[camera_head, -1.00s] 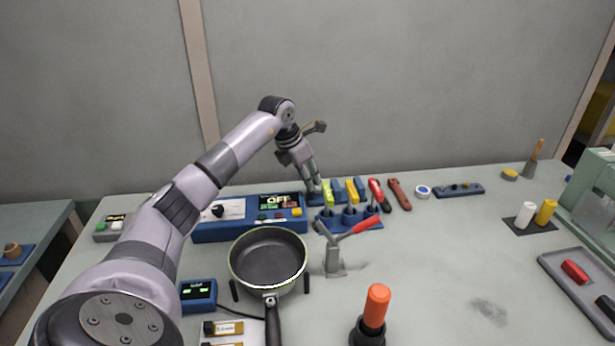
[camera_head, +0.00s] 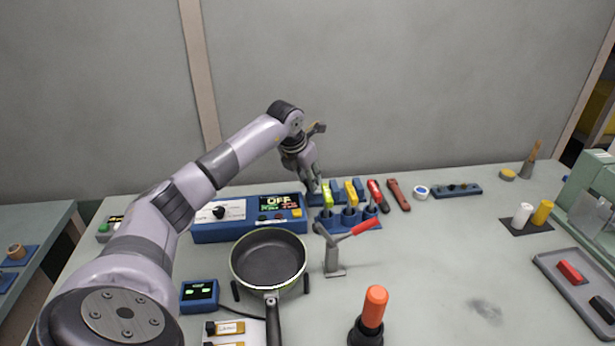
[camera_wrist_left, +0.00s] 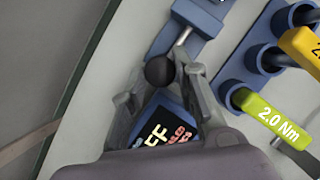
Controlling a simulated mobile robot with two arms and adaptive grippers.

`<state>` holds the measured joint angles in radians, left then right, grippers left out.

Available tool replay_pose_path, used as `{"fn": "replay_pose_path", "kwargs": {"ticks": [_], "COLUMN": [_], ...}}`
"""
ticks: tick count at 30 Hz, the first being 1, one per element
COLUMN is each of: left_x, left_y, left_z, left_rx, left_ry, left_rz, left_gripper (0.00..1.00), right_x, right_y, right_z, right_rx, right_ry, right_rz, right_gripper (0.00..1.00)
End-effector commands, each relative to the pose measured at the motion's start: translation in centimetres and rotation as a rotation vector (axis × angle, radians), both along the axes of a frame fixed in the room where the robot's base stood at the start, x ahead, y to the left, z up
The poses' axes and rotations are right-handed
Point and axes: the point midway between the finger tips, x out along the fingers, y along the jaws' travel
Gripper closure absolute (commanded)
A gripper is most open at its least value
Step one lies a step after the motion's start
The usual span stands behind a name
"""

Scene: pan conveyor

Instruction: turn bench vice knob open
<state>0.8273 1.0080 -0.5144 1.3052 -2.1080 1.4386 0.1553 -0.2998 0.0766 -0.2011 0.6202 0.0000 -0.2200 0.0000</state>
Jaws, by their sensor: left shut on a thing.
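The bench vice shows in the left wrist view as a blue body (camera_wrist_left: 190,28) with a short metal rod. A dark ball knob (camera_wrist_left: 158,71) stands at the rod's end. My left gripper (camera_wrist_left: 160,80) is shut on the knob, with one grey finger on each side of it. In the head view, my left gripper (camera_head: 313,187) points down at the back of the bench, beside the blue vice (camera_head: 314,199). The knob is hidden there. My right gripper is not in view.
A blue control box (camera_head: 240,232) with an OFF display lies left of the vice. A rack with yellow-handled tools (camera_head: 351,192) stands close on its right. A frying pan (camera_head: 268,258), a red-handled toggle clamp (camera_head: 335,262) and an orange-handled tool (camera_head: 375,306) are nearer.

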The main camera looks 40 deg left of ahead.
Motion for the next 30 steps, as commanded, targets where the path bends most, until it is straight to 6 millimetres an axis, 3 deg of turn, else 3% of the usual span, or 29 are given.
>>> {"fn": "replay_pose_path", "kwargs": {"ticks": [4, 5, 13, 23, 30], "left_x": [0.1, 0.1, 0.0, 0.0, -1.3], "left_y": [0.1, 0.1, 0.0, 0.0, -0.1], "left_z": [0.1, 0.1, 0.1, 0.2, 3.4], "left_rx": [0.0, -0.001, -0.001, -0.001, 0.002], "left_ry": [-0.004, -0.004, -0.002, -0.002, -0.005], "left_rz": [0.002, 0.001, 0.001, 0.0, -0.001], "left_gripper": [1.0, 0.71, 0.53, 0.52, 0.52], "right_x": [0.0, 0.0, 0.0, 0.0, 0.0], "right_y": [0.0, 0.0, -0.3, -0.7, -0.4], "right_z": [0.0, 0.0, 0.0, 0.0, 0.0], "right_rx": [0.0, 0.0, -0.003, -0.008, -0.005], "right_ry": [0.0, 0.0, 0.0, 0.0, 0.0], "right_rz": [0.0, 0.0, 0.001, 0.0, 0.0], "right_gripper": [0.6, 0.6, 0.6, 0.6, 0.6]}}
